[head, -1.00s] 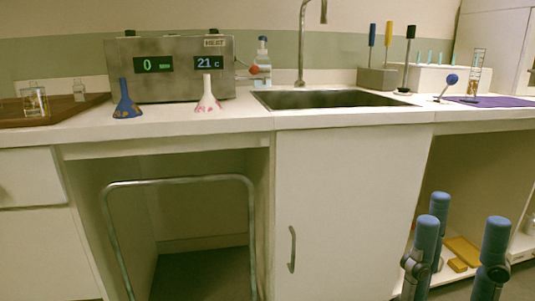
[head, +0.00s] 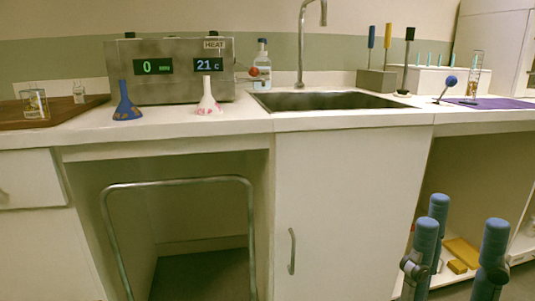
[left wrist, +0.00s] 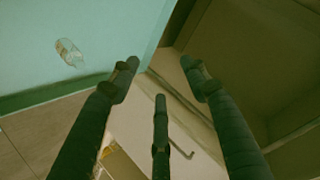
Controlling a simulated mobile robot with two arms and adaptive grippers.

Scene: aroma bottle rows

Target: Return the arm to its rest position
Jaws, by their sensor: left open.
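My right gripper (head: 458,222) shows at the lower right of the head view, in front of the counter. Its blue fingers point up and stand apart, with nothing between them. My left gripper (left wrist: 160,75) shows only in the left wrist view. Its three dark fingers are spread and empty. The left arm does not show in the head view.
The counter (head: 350,118) holds a sink (head: 330,101), a metal heater box (head: 180,85), a blue flask (head: 126,105), a white flask (head: 208,100) and a brown tray (head: 60,112). A metal frame (head: 178,182) stands below. A small clear container (left wrist: 70,53) shows in the wrist view.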

